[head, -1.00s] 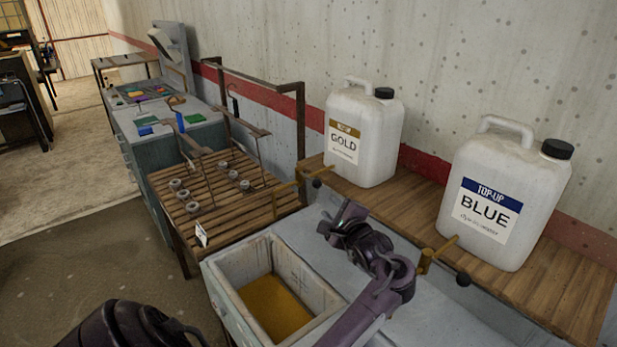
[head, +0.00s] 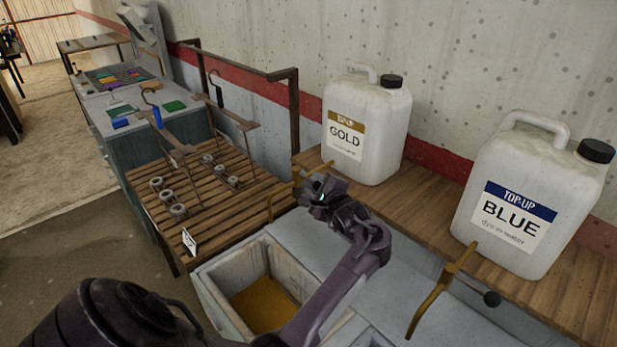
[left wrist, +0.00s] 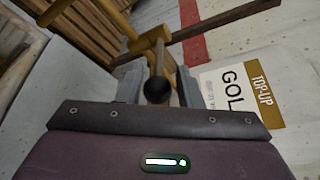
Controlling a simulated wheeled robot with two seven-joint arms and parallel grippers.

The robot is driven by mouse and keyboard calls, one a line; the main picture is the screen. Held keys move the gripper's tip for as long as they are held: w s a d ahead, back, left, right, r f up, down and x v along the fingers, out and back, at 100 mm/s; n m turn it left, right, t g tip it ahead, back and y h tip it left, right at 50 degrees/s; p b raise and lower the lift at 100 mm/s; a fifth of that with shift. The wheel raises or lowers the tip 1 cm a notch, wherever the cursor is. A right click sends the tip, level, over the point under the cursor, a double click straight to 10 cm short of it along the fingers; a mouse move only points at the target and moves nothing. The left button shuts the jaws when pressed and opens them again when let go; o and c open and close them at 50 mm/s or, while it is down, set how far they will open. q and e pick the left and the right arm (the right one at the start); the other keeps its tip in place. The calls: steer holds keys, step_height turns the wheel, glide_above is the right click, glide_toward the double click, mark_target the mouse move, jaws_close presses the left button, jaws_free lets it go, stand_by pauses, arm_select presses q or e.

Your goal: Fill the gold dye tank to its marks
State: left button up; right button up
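The gold jug (head: 367,125) is white with a gold label and stands on the wooden shelf. Its brass tap (head: 283,198) reaches out over the dye tank side; in the left wrist view the tap (left wrist: 150,40) has a lever with a dark round knob (left wrist: 157,91). My left gripper (head: 319,192) is at this tap, fingers open on either side of the knob, with visible gaps. The gold dye tank (head: 285,268) is below, with gold-brown liquid (head: 265,303) low in it. My forearm hides part of the tank; its marks are not readable. My right gripper is not in view.
A blue-labelled jug (head: 535,195) with its own brass tap (head: 436,290) stands to the right. A slatted wooden rack (head: 200,195) with metal rings and hooks is left of the tank. A bench (head: 140,150) with coloured pieces lies beyond.

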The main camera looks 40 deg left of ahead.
mark_target(313, 183)
arm_select(q)
steer(key=x, duration=0.3)
steer(key=shift+w+a+f, duration=0.1)
steer(key=shift+a+f, duration=0.05)
steer(key=shift+a, duration=0.2)
steer(key=shift+w+a+f, duration=0.1)
steer(key=shift+a, duration=0.15)
steer(key=shift+d, duration=0.1)
steer(key=c, duration=0.7)
jaws_close()
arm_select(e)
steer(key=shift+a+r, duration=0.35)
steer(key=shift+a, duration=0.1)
